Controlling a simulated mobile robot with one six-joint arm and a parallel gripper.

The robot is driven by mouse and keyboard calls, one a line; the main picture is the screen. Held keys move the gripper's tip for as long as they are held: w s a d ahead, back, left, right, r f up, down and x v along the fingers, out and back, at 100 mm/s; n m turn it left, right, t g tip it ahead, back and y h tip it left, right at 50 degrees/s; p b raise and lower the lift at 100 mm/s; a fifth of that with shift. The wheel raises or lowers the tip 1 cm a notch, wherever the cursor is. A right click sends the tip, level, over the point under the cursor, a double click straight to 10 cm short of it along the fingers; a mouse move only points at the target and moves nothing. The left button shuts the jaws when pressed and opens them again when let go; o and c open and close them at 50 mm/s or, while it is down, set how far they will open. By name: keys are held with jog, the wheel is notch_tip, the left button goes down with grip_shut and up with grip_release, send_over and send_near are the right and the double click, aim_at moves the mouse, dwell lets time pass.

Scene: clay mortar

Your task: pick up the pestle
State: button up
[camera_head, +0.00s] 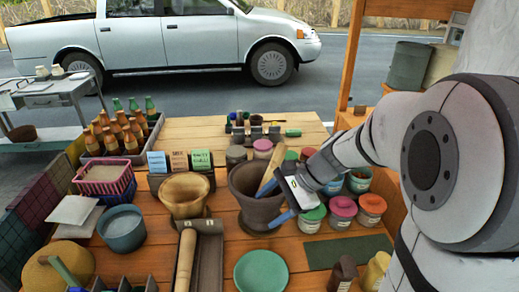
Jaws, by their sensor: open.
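A dark brown clay mortar (243,207) stands upright on the wooden table, right of the table's middle. A tan wooden pestle (270,172) leans in it, its upper part sticking out above the rim toward the upper right. My gripper (265,208) comes in from the right, at the mortar's right rim. Its blue fingers are apart, one by the pestle and one lower, at the mortar's right side. Nothing is clearly held. The pestle's lower end is hidden in the mortar, and I cannot tell whether a finger touches it.
A tan bowl (185,194) stands left of the mortar. A grey tray (209,258) with a wooden roller (186,260) and a green plate (261,271) are in front. Several paint jars (343,208) crowd the right. A bottle crate (120,148) stands back left.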

jog(key=w+d+f+m+t+y, duration=0.2)
jog(key=w+m+t+y, duration=0.15)
jog(key=w+m, duration=0.75)
jog(key=m+t+y, duration=0.1)
jog(key=m+t, duration=0.7)
jog(key=m, duration=0.1)
send_near(280, 154)
jog(key=w, duration=0.1)
jog(key=w+a, duration=0.1)
jog(key=w+f, duration=0.1)
jog(key=shift+w+a, duration=0.2)
jog(key=shift+a, duration=0.1)
jog(key=shift+m, duration=0.3)
jog(key=p+x, duration=0.3)
jog(key=x, duration=0.4)
jog(key=shift+w+a, duration=0.25)
jog(key=shift+c, duration=0.2)
grip_shut()
